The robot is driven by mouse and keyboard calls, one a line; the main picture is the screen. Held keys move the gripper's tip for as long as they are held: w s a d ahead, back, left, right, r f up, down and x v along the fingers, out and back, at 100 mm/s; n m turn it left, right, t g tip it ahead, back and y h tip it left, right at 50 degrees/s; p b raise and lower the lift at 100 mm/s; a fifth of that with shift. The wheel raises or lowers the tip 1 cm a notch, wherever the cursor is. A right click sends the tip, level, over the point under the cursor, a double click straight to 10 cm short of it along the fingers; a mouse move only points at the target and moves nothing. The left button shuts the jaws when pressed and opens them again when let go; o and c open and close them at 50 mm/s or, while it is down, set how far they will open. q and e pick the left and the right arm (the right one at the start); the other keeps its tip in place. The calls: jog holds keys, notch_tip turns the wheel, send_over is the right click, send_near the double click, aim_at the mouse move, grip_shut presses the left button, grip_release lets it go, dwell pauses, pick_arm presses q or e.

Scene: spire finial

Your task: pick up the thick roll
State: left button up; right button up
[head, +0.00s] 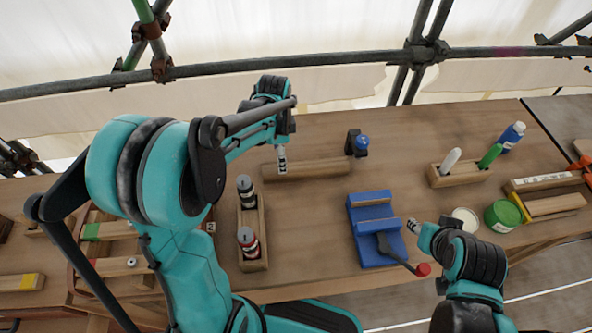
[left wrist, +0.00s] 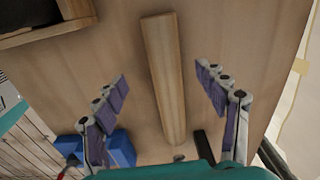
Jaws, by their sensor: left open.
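No thing in view is plainly marked as the thick roll. A long, thick wooden piece (head: 318,168) lies on the table under my left gripper (head: 282,158); it also shows in the left wrist view (left wrist: 163,75). My left gripper is open in the left wrist view (left wrist: 162,80), its purple-padded fingers on either side of the piece and apart from it. A small blue round thing on a black holder (head: 360,145) stands just beyond the piece's right end. My right gripper (head: 414,226) is low at the right by the blue stand, mostly hidden by its arm.
A wooden holder (head: 253,217) with two cans stands nearer me. A blue stand (head: 372,252) lies at centre right. A green tin (head: 502,215), a pale tin (head: 466,219), a marker block (head: 460,175) and a blue bottle (head: 511,136) are at right. Pipes cross behind the table.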

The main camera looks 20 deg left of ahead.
aim_at(277, 167)
pick_arm(q)
jog(key=shift+w+a+f, duration=0.2)
jog(key=shift+a+f, duration=0.05)
jog(key=shift+f, duration=0.25)
jog(key=shift+f+m, duration=0.3)
notch_tip(277, 167, down, 2)
jog(key=shift+b, duration=0.55)
jog(key=f+b, duration=0.1)
jog(key=f, duration=0.1)
jog(key=a+f+b, duration=0.1)
jog(key=f, duration=0.2)
jog(key=shift+f+b, duration=0.2)
jog(key=shift+b, duration=0.15)
jog(key=shift+r, duration=0.1)
jog(key=c, duration=1.7)
jog(key=shift+o, duration=0.2)
jog(key=shift+r, duration=0.1)
